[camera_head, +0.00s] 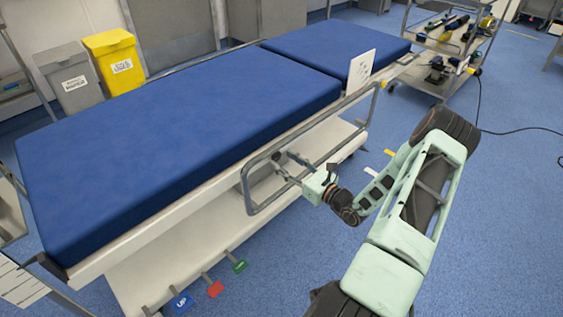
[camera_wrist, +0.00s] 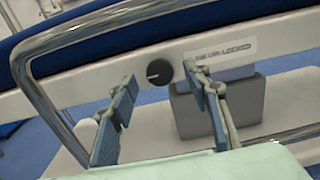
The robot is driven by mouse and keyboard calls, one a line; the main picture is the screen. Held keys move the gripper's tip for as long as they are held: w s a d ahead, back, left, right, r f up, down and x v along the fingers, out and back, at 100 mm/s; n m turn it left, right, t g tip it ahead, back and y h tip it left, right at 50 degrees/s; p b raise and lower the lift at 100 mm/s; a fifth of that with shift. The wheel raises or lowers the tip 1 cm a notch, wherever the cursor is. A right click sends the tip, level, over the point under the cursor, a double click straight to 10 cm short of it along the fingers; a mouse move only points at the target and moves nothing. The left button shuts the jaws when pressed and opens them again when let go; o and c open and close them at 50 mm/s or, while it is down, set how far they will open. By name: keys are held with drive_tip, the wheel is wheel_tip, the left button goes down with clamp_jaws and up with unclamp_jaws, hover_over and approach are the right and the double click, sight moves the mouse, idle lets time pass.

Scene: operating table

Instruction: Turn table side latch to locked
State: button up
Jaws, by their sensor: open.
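The side latch shows in the wrist view as a round black knob (camera_wrist: 159,72) on the table's pale side rail. A white label (camera_wrist: 222,51) with small print, apparently including "LOCKED", sits just right of it. My gripper (camera_wrist: 163,88) is open and empty, with its two blue-grey padded fingers to the left and right of the knob and below it in the picture. I cannot tell whether the fingertips reach the knob's depth. In the head view my gripper (camera_head: 284,165) is at the table's near side, by the metal side rail, and the knob is hidden there or too small to tell.
A bent metal guard rail (camera_head: 257,193) runs along the table side, close around my gripper. The operating table (camera_head: 190,100) has blue pads. Coloured pedals (camera_head: 214,288) stick out low at the front. A cart (camera_head: 440,55) with tools stands at back right. Floor on the right is mostly clear.

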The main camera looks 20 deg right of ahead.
drive_tip(key=shift+x, duration=1)
drive_tip(key=shift+c, duration=0.2)
drive_tip(key=c, duration=1.1)
